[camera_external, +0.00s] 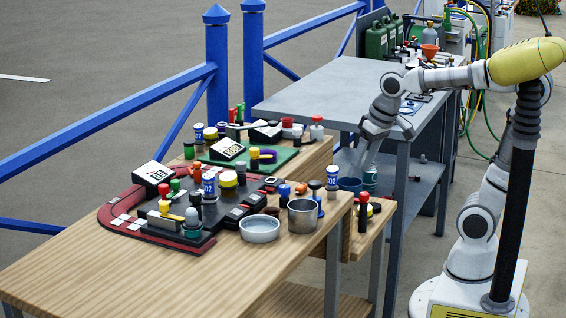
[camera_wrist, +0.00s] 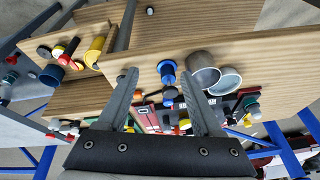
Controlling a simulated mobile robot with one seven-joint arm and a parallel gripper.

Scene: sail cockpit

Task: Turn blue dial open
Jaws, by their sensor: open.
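A small blue dial-like fitting with a dark knob on top (camera_external: 317,206) stands near the right edge of the wooden table, beside a metal cup. In the wrist view a blue fitting with a dark middle (camera_wrist: 169,96), which looks like the same one, appears between my two fingers. My gripper (camera_wrist: 158,74) is open and empty. In the external view my gripper (camera_external: 362,162) points down, to the right of the fitting and apart from it. The gap in depth is hard to judge, and I cannot tell how the dial is turned.
A metal cup (camera_external: 302,217) and a shallow round dish (camera_external: 259,230) stand left of the fitting. A black and red panel (camera_external: 150,222) with several knobs lies farther left. Blue (camera_external: 349,185) and teal (camera_external: 370,175) cups are close to my gripper. The near wooden tabletop is clear.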

